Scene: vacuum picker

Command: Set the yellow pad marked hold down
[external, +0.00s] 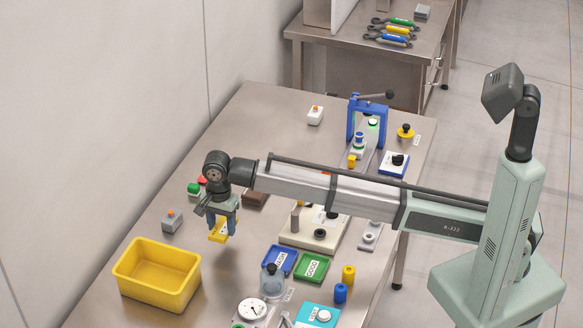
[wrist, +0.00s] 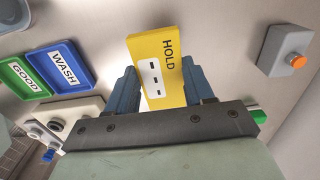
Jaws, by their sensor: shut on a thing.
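The yellow pad (external: 217,236) hangs below my gripper (external: 222,220) in the external view, above the bare table to the right of the yellow bin. In the wrist view the pad (wrist: 168,48) shows its face with the word HOLD and a white patch with dark marks. The two blue fingers of my gripper (wrist: 161,84) are on either side of it, and my gripper is shut on it. The pad looks tilted in the external view. Its underside is hidden.
A yellow bin (external: 150,292) stands left of the pad. A grey box with an orange button (external: 171,222) is close by on the left. Blue WASH (external: 279,273) and green GOOD (external: 313,274) trays lie to the right. Bare table (external: 218,290) lies between bin and trays.

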